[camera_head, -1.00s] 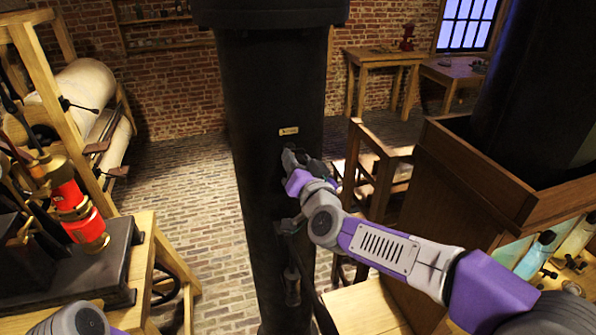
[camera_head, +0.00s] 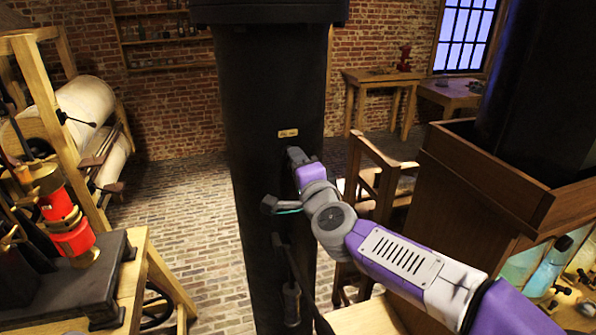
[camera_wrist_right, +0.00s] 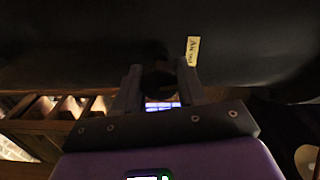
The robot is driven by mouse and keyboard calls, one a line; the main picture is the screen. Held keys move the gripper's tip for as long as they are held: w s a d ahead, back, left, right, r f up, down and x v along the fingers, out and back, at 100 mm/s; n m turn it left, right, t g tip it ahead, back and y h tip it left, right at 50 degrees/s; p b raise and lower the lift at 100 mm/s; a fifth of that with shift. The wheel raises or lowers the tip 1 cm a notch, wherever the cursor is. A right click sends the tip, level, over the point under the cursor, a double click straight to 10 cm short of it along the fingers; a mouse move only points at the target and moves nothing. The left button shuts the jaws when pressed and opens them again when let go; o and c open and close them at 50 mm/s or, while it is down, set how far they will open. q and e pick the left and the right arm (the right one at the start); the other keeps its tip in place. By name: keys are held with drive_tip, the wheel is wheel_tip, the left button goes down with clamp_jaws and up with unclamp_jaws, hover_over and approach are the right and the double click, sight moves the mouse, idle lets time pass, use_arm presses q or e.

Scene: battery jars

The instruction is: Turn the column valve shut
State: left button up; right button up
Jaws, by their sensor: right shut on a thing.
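The black column (camera_head: 275,90) stands upright in the middle of the head view, with a small brass label (camera_head: 288,133) on its front. My right gripper (camera_head: 292,155) is against the column just below this label and hides the valve there. In the right wrist view, my right gripper's two fingers (camera_wrist_right: 158,88) stand on either side of a dark, rounded valve handle (camera_wrist_right: 157,78) and are shut on it. The handle's exact turn is too dark to tell. The label also shows in the wrist view (camera_wrist_right: 193,51). My left gripper is out of view.
A wooden bench with a red and brass apparatus (camera_head: 70,232) stands at the left. A wooden cabinet (camera_head: 480,185) with glass jars (camera_head: 548,265) is at the right. A dark lever with a handle (camera_head: 291,303) hangs low on the column. Brick floor (camera_head: 185,215) lies open left of the column.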

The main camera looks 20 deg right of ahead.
drive_tip(key=shift+d+r+m+b, duration=0.2)
drive_tip(key=shift+m+b, duration=0.15)
drive_tip(key=shift+m, duration=0.65)
drive_tip(key=o, duration=0.8)
drive_tip(key=shift+o, duration=1.1)
drive_tip(key=shift+f, duration=0.15)
drive_tip(key=shift+a, duration=0.1)
drive_tip(key=s, duration=0.7)
drive_tip(key=shift+s, duration=0.3)
drive_tip(key=shift+c, duration=0.5)
